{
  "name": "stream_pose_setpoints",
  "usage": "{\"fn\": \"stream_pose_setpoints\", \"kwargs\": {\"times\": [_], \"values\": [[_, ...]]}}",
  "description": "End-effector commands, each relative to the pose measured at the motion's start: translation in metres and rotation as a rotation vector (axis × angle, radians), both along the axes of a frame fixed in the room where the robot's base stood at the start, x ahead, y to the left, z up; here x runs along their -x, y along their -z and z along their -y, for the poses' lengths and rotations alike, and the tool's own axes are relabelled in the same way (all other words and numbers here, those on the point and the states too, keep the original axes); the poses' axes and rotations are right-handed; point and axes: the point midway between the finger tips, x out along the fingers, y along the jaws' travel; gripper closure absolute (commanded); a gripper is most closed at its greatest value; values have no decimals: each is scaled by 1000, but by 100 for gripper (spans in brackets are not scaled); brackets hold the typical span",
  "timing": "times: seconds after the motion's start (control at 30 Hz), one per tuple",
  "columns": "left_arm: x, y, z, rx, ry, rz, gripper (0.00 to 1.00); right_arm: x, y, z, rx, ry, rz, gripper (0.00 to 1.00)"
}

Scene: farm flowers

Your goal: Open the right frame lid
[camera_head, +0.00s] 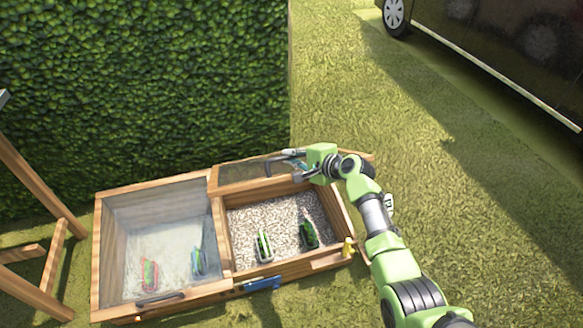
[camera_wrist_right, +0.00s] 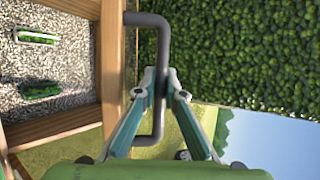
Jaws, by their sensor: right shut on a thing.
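The cold frame (camera_head: 217,238) is a wooden box with two compartments on the grass. Its right lid (camera_head: 245,174) is raised at the back, so the right compartment's gravel bed (camera_head: 280,222) lies uncovered. My right gripper (camera_head: 292,165) is at the raised lid's free edge. In the right wrist view its fingers (camera_wrist_right: 160,82) are shut on the dark grey lid handle (camera_wrist_right: 158,30). The left lid (camera_head: 165,235) is closed, and its handle (camera_head: 160,299) is at the front. My left gripper is not in view.
Two plant trays (camera_head: 264,246) (camera_head: 308,234) stand on the gravel. A hedge (camera_head: 150,90) rises behind the frame. A wooden structure (camera_head: 40,210) stands at the left. A dark vehicle (camera_head: 500,45) is at the upper right, with open grass between.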

Motion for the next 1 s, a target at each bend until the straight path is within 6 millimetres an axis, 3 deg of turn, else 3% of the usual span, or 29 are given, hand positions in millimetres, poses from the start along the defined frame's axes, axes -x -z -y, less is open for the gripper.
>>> {"fn": "stream_pose_setpoints", "kwargs": {"times": [0.3,0.73,0.77,0.8,1.0], "values": [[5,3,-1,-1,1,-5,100,-18,-16,-1,-2,-1,4,100],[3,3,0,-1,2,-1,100,-19,-17,-1,-1,-1,3,100],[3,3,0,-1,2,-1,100,-19,-17,-1,-1,-1,3,82],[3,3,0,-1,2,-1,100,-19,-17,-1,-2,0,2,72],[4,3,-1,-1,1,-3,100,-19,-16,-1,-2,0,2,72]]}}
